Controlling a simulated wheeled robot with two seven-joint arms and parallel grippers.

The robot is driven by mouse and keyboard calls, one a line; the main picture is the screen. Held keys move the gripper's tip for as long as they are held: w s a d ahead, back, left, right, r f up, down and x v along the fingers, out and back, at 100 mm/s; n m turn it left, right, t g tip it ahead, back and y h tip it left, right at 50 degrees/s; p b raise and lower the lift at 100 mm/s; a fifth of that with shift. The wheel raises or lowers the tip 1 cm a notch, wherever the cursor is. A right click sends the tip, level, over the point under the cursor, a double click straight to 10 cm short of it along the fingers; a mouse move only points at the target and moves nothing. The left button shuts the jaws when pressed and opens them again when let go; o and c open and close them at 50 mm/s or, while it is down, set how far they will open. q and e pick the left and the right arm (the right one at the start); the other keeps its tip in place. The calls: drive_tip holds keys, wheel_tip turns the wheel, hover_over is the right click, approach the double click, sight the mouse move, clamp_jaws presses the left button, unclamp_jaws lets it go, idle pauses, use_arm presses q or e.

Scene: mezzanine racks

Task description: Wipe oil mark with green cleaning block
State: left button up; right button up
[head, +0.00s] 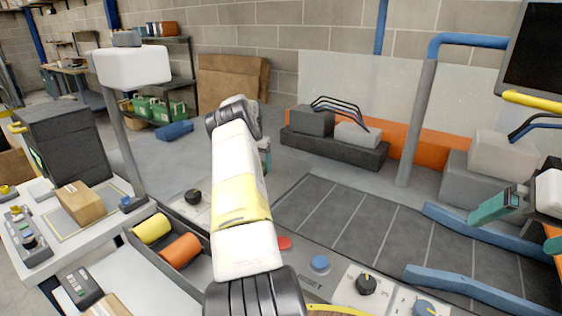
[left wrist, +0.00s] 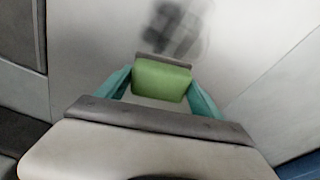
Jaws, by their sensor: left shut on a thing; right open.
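The green cleaning block (left wrist: 161,80) is held between the teal fingers of my left gripper (left wrist: 160,88) in the left wrist view. The oil mark (left wrist: 178,28) is a dark, blurred smudge on a pale surface, just beyond the block's far edge. A grey strip lies along that edge of the block. I cannot tell whether the block touches the surface. In the head view my left arm hides most of its gripper, the block and the mark. My right gripper (head: 518,212) is open and empty at the right edge of the head view.
A conveyor with dark slats (head: 365,235) and blue side rails (head: 470,288) fills the right. A tray with yellow and orange rolls (head: 181,250) is at lower left, beside a bench with a cardboard box (head: 80,203). A grey post (head: 417,125) stands behind the conveyor.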

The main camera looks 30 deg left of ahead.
use_arm(q)
drive_tip(key=shift+s+d+f, duration=0.1)
drive_tip(key=shift+s+d, duration=0.1)
drive_tip(key=shift+d, duration=0.7)
drive_tip(key=shift+s+a, duration=0.2)
drive_tip(key=shift+s, duration=1.7)
drive_tip(key=shift+s+a, duration=0.15)
drive_tip(key=shift+s, duration=1.7)
drive_tip(key=shift+s+a, duration=0.15)
drive_tip(key=shift+s, duration=2)
drive_tip(key=shift+w+r, duration=0.2)
drive_tip(key=shift+w, duration=1.75)
drive_tip(key=shift+w+d+f, duration=0.1)
drive_tip(key=shift+w+d, duration=0.1)
drive_tip(key=shift+w, duration=1)
drive_tip(key=shift+w+d+f, duration=0.1)
drive_tip(key=shift+w+d, duration=0.05)
drive_tip(key=shift+w, duration=1.05)
drive_tip(key=shift+w+d+r, duration=0.1)
drive_tip(key=shift+w+d, duration=0.05)
drive_tip(key=shift+w, duration=1.5)
